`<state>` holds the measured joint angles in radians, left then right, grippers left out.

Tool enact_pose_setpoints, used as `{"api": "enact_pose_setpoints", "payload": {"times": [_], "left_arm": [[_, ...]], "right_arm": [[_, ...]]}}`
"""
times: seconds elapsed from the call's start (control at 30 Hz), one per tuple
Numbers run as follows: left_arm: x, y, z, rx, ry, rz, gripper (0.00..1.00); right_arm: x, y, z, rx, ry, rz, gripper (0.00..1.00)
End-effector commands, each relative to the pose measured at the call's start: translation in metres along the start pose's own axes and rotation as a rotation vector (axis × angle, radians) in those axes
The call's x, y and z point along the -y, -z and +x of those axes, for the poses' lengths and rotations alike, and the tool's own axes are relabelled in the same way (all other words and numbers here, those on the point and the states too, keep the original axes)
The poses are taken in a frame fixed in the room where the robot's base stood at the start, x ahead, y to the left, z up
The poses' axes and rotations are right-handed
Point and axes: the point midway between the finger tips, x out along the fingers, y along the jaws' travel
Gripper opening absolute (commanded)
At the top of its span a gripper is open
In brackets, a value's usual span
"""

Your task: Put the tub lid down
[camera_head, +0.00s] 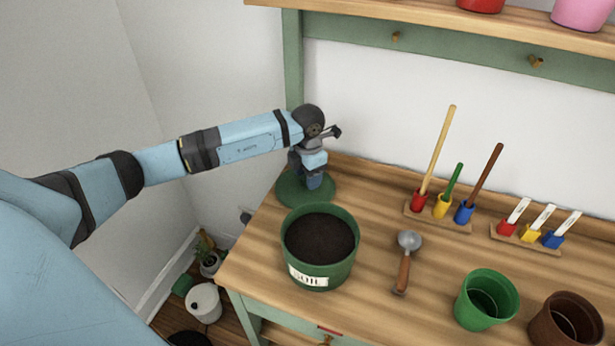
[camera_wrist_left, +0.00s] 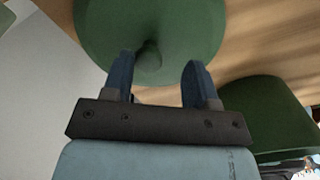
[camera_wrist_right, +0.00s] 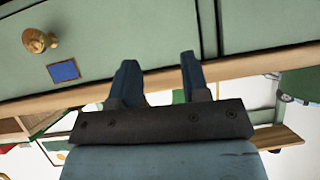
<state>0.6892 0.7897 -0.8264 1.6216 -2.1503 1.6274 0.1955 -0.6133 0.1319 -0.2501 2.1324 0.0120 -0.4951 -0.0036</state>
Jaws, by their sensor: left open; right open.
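The green tub lid (camera_head: 292,190) lies flat on the wooden bench at the back left corner, behind the soil tub. My left gripper (camera_head: 312,184) points down over it, and hides part of it. In the left wrist view the lid (camera_wrist_left: 110,25) fills the top, with its round knob (camera_wrist_left: 149,56) between the open fingers of my left gripper (camera_wrist_left: 160,78); I cannot tell whether a finger touches it. The green tub (camera_head: 318,276) labelled SOIL stands open, full of dark soil. My right gripper (camera_wrist_right: 159,80) is open and empty, near a green cabinet front.
A metal scoop (camera_head: 404,262) lies right of the tub. A green pot (camera_head: 478,316) and a brown pot (camera_head: 545,328) stand at the front right. Racks of coloured tools (camera_head: 437,217) and labels (camera_head: 525,240) line the back. A shelf (camera_head: 430,20) overhangs the bench.

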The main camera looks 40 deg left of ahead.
Motion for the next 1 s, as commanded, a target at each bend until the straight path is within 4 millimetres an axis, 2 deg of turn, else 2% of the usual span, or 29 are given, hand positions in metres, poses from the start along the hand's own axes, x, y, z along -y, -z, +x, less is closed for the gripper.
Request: {"api": "enact_pose_setpoints", "payload": {"times": [0.3,0.5,0.7,1.0], "left_arm": [[-0.001,-0.001,-0.07,0.004,-0.002,0.001,0.53],[0.0,-0.001,-0.1,0.002,-0.001,0.002,0.53],[0.0,0.0,-0.11,0.0,-0.001,0.001,0.53],[0.0,0.0,-0.11,0.0,-0.001,0.001,0.53]], "right_arm": [[0.0,0.002,-0.002,0.006,0.0,0.004,0.43],[-0.001,-0.001,-0.002,0.013,-0.001,0.006,0.43],[-0.001,-0.003,-0.001,0.018,-0.001,0.008,0.43],[-0.001,0.001,-0.002,0.012,-0.002,0.008,0.43]]}}
